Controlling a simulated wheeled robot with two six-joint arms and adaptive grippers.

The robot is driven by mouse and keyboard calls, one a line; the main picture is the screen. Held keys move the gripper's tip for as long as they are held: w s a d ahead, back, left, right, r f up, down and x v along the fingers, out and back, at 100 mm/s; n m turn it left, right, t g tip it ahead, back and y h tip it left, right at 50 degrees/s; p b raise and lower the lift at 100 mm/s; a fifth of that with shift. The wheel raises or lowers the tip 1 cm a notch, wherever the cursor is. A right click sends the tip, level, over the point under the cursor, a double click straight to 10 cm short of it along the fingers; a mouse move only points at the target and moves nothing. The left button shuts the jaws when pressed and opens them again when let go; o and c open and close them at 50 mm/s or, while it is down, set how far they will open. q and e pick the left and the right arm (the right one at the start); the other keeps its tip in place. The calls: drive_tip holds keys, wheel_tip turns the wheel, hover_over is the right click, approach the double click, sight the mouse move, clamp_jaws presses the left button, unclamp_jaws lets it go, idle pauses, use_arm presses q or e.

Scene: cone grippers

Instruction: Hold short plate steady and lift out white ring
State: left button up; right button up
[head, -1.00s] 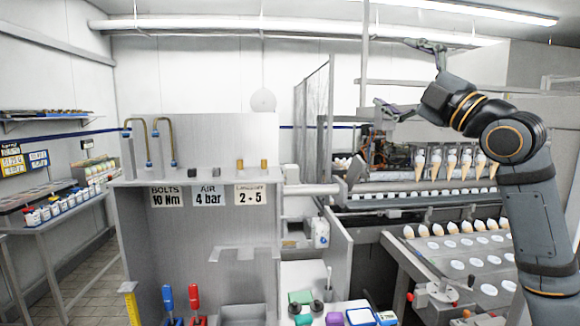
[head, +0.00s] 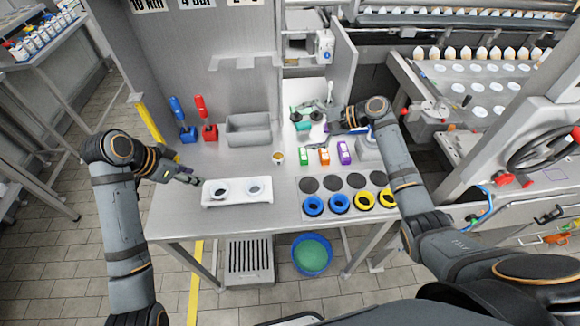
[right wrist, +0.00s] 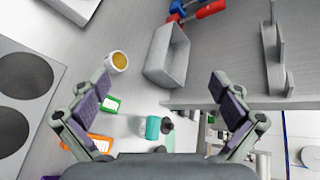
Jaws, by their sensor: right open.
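The short white plate (head: 237,200) lies flat near the front edge of the metal bench, left of the middle. It bears two round seats: one at the left with a dark opening, one at the right with a pale grey round piece (head: 254,187). I cannot tell clearly which of these is the white ring. A corner of the plate shows in the right wrist view (right wrist: 72,10). My left gripper (head: 195,181) is close to the plate's left end; its jaws are too small to judge. My right gripper (head: 328,128) is open and empty above the back of the bench, far right of the plate.
A mat (head: 350,196) with black discs and several blue and yellow rings lies right of the plate. A small cup (head: 278,157), a grey bin (head: 249,129) and green, orange and purple blocks (head: 324,156) stand behind. Bench between cup and plate is clear.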

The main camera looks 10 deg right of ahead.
sight(266, 187)
drive_tip(key=s+a+f+m+g, duration=0.1)
drive_tip(key=s+a+f+m, duration=0.1)
drive_tip(key=s+f, duration=0.1)
drive_tip(key=s+a+f+m+g+y, duration=0.1)
drive_tip(key=s+a+f+m, duration=0.1)
drive_tip(key=s+f+m, duration=0.1)
drive_tip(key=s+a+f+m+g+y, duration=0.1)
drive_tip(key=s+a+f+m+g, duration=0.1)
drive_tip(key=f, duration=0.3)
drive_tip(key=shift+s+a+f+m, duration=0.1)
drive_tip(key=shift+s+a+m, duration=0.15)
drive_tip(key=shift+s, duration=0.2)
drive_tip(key=shift+s+a+f+m, duration=0.1)
drive_tip(key=shift+s+a+m, duration=0.1)
drive_tip(key=shift+s, duration=0.25)
drive_tip(key=x, duration=1)
drive_tip(key=shift+w+a+r, duration=0.1)
drive_tip(key=shift+w+a, duration=0.05)
drive_tip(key=shift+a, duration=0.05)
drive_tip(key=shift+c, duration=0.4)
drive_tip(key=c, duration=1.1)
drive_tip(key=shift+c, duration=0.2)
